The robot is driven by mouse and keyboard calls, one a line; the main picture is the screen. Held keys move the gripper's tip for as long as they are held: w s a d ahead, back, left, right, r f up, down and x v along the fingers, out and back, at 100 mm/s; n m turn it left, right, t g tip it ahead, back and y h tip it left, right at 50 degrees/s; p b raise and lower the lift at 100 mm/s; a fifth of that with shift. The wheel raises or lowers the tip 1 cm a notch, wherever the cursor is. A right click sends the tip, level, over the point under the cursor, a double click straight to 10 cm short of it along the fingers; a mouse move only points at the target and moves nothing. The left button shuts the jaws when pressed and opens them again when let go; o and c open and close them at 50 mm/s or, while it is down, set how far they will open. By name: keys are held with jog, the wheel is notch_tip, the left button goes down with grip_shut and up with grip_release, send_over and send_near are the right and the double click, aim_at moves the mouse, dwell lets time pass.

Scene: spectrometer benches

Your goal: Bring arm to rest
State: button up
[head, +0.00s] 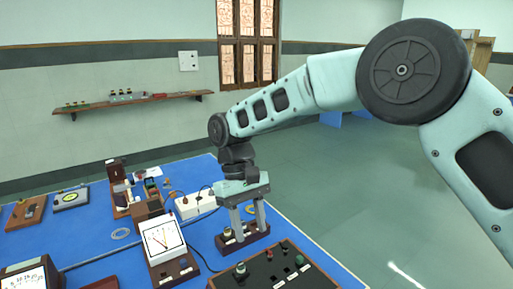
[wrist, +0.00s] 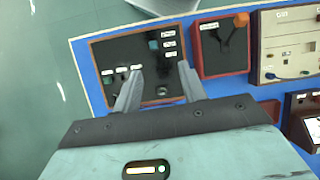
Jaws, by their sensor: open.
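My arm reaches from the right of the head view over the blue bench (head: 95,225). My gripper (head: 250,234) points down at the bench, its two grey fingers apart with nothing visible between them. In the head view its fingertips appear at a small brown wooden block with terminals (head: 225,238); whether they touch it I cannot tell. In the wrist view the fingers of my gripper (wrist: 161,72) spread over a dark panel in a brown frame (wrist: 118,52), with switches and white labels.
A dark control panel (head: 262,274) lies at the bench front. A dial meter (head: 162,240), a white socket strip (head: 194,205) and loose cables stand left of my gripper. A red-framed box (wrist: 218,62) and a beige panel (wrist: 285,45) show in the wrist view. Green floor (head: 350,200) is clear at right.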

jog(key=s+d+r+t+y, duration=0.1)
jog(key=s+d+r, duration=0.2)
jog(key=s, duration=0.3)
jog(key=s+d+r+t+y, duration=0.1)
jog(key=s+d+r, duration=0.15)
jog(key=s, duration=0.35)
jog(key=s+d+f+t, duration=0.2)
jog(key=s+d, duration=0.8)
jog(key=s, duration=0.2)
jog(key=shift+d+f+y, duration=0.25)
jog(key=shift+f+y, duration=0.05)
jog(key=shift+y, duration=0.1)
